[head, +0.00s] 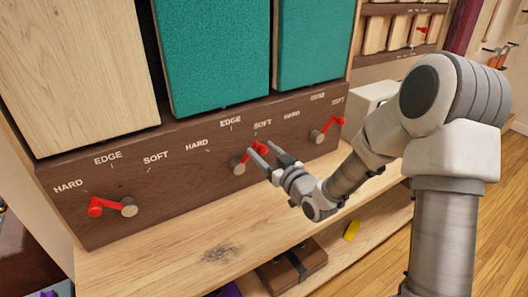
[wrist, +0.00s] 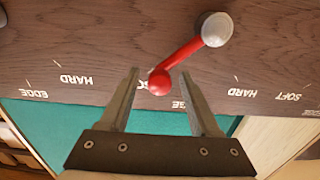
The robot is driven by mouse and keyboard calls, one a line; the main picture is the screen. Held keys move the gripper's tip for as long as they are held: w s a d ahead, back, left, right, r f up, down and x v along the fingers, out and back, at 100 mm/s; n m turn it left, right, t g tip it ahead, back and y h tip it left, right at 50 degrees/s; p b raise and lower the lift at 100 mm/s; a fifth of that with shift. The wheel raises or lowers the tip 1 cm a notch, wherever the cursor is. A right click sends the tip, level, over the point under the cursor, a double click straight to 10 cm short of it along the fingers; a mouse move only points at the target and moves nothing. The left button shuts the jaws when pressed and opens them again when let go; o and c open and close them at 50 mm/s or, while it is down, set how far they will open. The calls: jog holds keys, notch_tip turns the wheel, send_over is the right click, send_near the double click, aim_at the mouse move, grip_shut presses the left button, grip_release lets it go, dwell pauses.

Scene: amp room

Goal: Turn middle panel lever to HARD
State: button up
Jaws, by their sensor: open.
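The middle panel lever is a red arm (head: 250,157) on a grey round hub (head: 239,168). It points up and right toward the SOFT mark, away from the HARD label (head: 196,145). In the wrist view, where the panel appears upside down, its red knob (wrist: 160,82) lies between my two fingers, covering most of the SOFT label. My gripper (head: 261,148) is open around the knob, with a gap visible on both sides. The middle HARD label shows right of the fingers in the wrist view (wrist: 242,92).
A left lever (head: 110,206) points to HARD and a right lever (head: 330,128) points to SOFT. Teal panels (head: 215,55) and a wooden panel (head: 75,75) stand above the dark board.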

grip_shut()
dwell(1.4)
